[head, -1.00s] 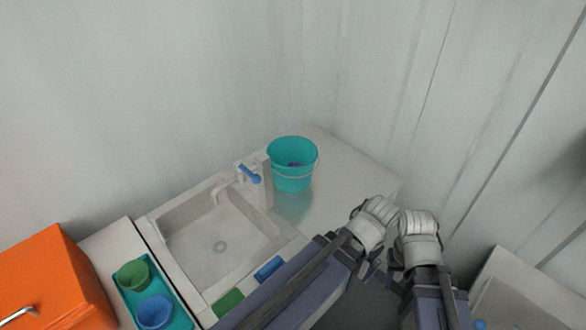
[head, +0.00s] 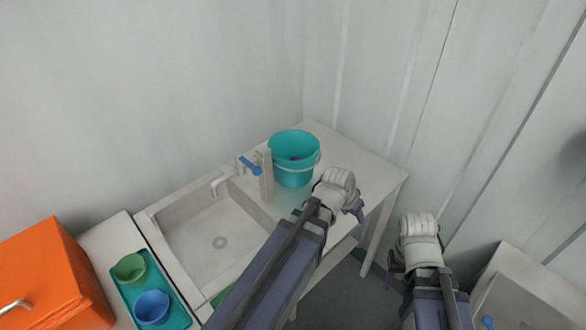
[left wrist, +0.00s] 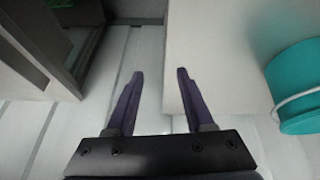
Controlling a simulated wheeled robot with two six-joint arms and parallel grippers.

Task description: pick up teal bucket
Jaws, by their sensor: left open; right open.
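The teal bucket (head: 292,168) stands upright on the counter right of the sink, with a pale handle hanging down its front and something dark blue inside. My left gripper (head: 352,208) is beside the bucket, to its right and nearer, over the counter's front edge; its fingers are mostly hidden by the wrist in the head view. In the left wrist view the fingers (left wrist: 159,75) are open and empty, and the bucket (left wrist: 297,88) is apart from them at the right edge. My right gripper (head: 396,277) hangs to the right, away from the counter, its fingers barely visible.
The sink (head: 205,240) with a blue-handled tap (head: 250,166) lies left of the bucket. A teal tray (head: 175,312) holds a green cup (head: 131,269) and a blue cup (head: 153,307). An orange box (head: 45,275) is far left. The counter (head: 350,155) is clear right of the bucket.

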